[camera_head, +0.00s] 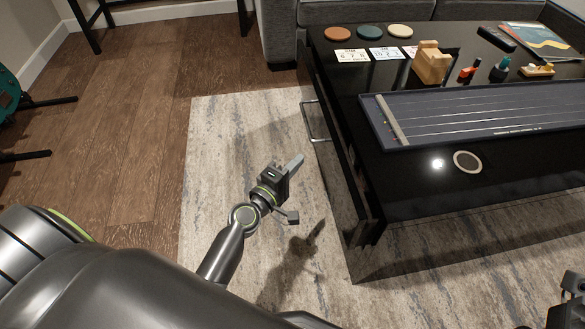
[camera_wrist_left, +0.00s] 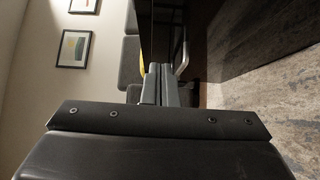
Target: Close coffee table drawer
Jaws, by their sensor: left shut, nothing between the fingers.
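The black coffee table (camera_head: 450,182) stands at the right in the head view. Its drawer (camera_head: 345,178) is on the left side and appears to stand slightly out from the table body. The drawer has a metal bar handle (camera_head: 310,121). My left gripper (camera_head: 297,162) is shut and empty, to the left of the drawer front and apart from it, nearer to me than the handle. In the left wrist view its fingers (camera_wrist_left: 160,82) are together, with the curved handle (camera_wrist_left: 183,57) just beyond. Part of my right gripper (camera_head: 573,285) shows at the lower right; its fingertips are unclear.
A board with strings (camera_head: 470,112), coasters (camera_head: 370,32), cards, a wooden block (camera_head: 431,63), small tools and a magazine (camera_head: 540,40) lie on the table. A grey sofa (camera_head: 360,10) stands behind. The rug (camera_head: 230,130) left of the drawer is clear.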

